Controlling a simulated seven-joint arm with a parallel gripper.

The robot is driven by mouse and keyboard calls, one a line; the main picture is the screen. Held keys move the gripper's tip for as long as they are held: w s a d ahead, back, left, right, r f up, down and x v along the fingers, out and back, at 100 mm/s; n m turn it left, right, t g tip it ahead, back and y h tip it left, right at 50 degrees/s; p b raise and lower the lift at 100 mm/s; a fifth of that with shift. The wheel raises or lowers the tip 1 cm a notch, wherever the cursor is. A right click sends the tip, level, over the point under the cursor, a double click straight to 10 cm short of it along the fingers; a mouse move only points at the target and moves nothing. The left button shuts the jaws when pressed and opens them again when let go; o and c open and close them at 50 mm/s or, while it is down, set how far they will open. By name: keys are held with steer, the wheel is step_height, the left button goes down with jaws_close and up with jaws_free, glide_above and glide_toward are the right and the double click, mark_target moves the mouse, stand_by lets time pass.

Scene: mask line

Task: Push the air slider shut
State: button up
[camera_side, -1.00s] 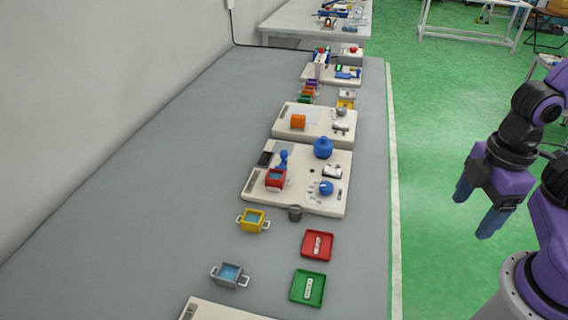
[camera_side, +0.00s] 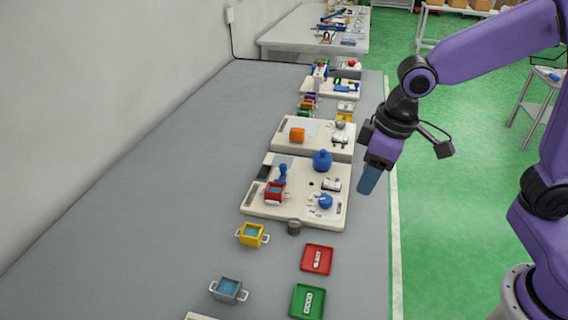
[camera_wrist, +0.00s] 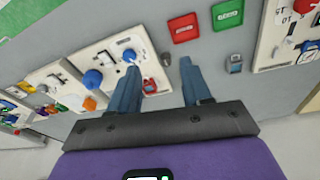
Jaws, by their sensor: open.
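My gripper (camera_side: 368,183) is in the air by the table's right edge, to the right of the nearer white board (camera_side: 258,208). In the wrist view its two fingers (camera_wrist: 160,78) are spread apart with nothing between them. I cannot tell which part is the air slider; the fitting looks slider-like but is too small to read.
A red pot (camera_side: 274,192) stands at the board's left front. Yellow (camera_side: 252,235) and grey (camera_side: 228,290) pots, a dark cylinder (camera_side: 294,227), and red (camera_side: 317,259) and green (camera_side: 307,301) trays stand nearer. The table's left side is clear.

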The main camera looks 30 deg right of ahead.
steer(key=w+a+m+t, duration=0.1)
steer(key=w+a+m, duration=0.15)
steer(key=w, duration=0.95)
steer(key=m+t, duration=0.1)
steer(key=m, duration=0.4)
glide_toward(283, 165)
steer(key=shift+n+t+h, duration=0.25)
steer(key=shift+t+h, duration=0.05)
steer(key=shift+h, duration=0.1)
steer(key=x, duration=0.8)
steer(key=shift+a+f, duration=0.3)
steer(key=shift+f, duration=0.1)
